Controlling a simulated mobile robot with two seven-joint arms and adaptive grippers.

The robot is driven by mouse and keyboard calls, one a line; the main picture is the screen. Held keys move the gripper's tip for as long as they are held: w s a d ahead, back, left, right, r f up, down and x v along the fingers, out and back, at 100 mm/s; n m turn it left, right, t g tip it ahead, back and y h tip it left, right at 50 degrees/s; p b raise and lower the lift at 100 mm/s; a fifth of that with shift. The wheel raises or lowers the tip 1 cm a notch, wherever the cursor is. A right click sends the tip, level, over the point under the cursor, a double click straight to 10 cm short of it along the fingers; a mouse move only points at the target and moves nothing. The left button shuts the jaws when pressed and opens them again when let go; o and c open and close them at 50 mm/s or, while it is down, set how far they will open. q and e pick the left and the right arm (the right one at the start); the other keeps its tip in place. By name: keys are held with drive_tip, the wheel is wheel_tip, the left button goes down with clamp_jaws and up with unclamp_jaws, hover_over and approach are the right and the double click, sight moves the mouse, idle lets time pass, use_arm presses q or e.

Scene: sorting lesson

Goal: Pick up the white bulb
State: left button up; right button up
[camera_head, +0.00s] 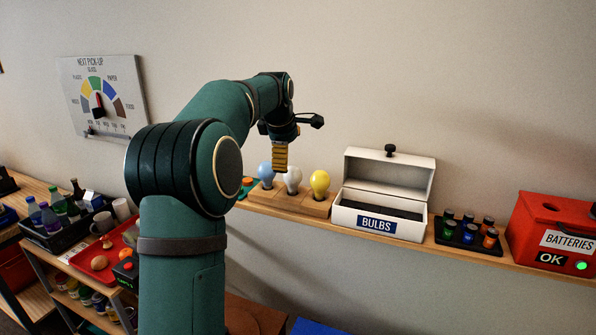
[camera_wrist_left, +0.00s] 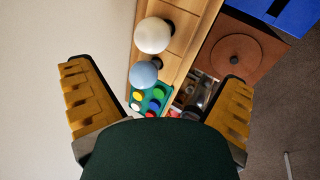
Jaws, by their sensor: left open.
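The white bulb (camera_head: 292,179) stands upright on a wooden block (camera_head: 305,205) on the shelf, between a blue bulb (camera_head: 266,174) and a yellow bulb (camera_head: 319,184). My left gripper (camera_head: 281,158) points down, above and just in front of the blue and white bulbs in the head view. In the left wrist view, the left gripper (camera_wrist_left: 158,108) is open with its yellow fingers wide apart and nothing between them. There the white bulb (camera_wrist_left: 153,35) lies beyond the fingertips, and the blue bulb (camera_wrist_left: 144,74) is nearer. My right gripper is out of view.
An open white box labelled BULBS (camera_head: 380,219) stands right of the block. A battery tray (camera_head: 466,238) and a red batteries box (camera_head: 550,235) are further right. The wall (camera_head: 400,80) is close behind the shelf. A green tray with coloured pieces (camera_wrist_left: 148,100) sits beside the block.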

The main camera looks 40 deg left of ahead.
sight(292, 173)
use_arm(q)
drive_tip(key=x, duration=0.7)
drive_tip(key=shift+w+a+f, duration=0.25)
drive_tip(key=shift+a+x, duration=0.2)
drive_tip(key=shift+x, duration=1.25)
drive_tip(key=shift+a+x, duration=0.15)
drive_tip(key=shift+x, duration=1.3)
drive_tip(key=shift+w+r, duration=0.1)
drive_tip(key=shift+r, duration=0.05)
drive_tip(key=c, duration=1.1)
